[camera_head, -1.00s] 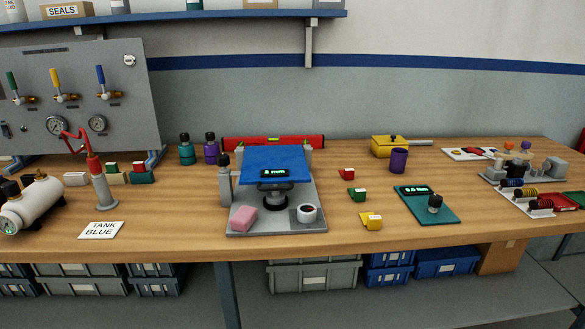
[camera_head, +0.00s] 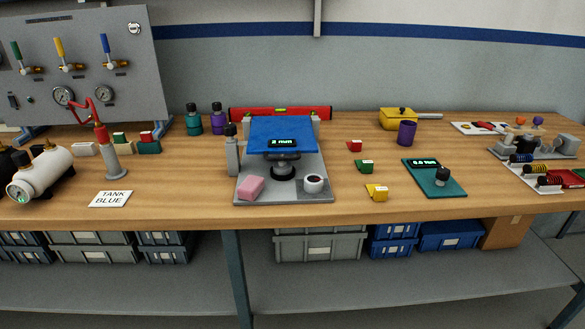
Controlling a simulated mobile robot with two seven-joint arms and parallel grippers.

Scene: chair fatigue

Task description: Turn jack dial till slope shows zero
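A jack with a tilted-looking blue top plate (camera_head: 284,131) stands on a grey base plate (camera_head: 310,160) at mid-bench. A small dark display (camera_head: 282,142) at the plate's front edge shows green text, seemingly a number and "mm", too small to read surely. A dark round part (camera_head: 283,172) sits under the plate. A teal board (camera_head: 440,187) to the right carries another green-lit display (camera_head: 424,162), its digits unclear, and a black knob (camera_head: 442,175). I cannot tell which of these is the jack dial. Neither gripper is in view.
A pink block (camera_head: 250,188) and a white cup (camera_head: 314,184) stand on the base plate's front. A grey bottle (camera_head: 232,155) is at its left. A red level (camera_head: 310,113) lies behind. Small red, green and yellow blocks (camera_head: 377,192) lie between jack and teal board.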

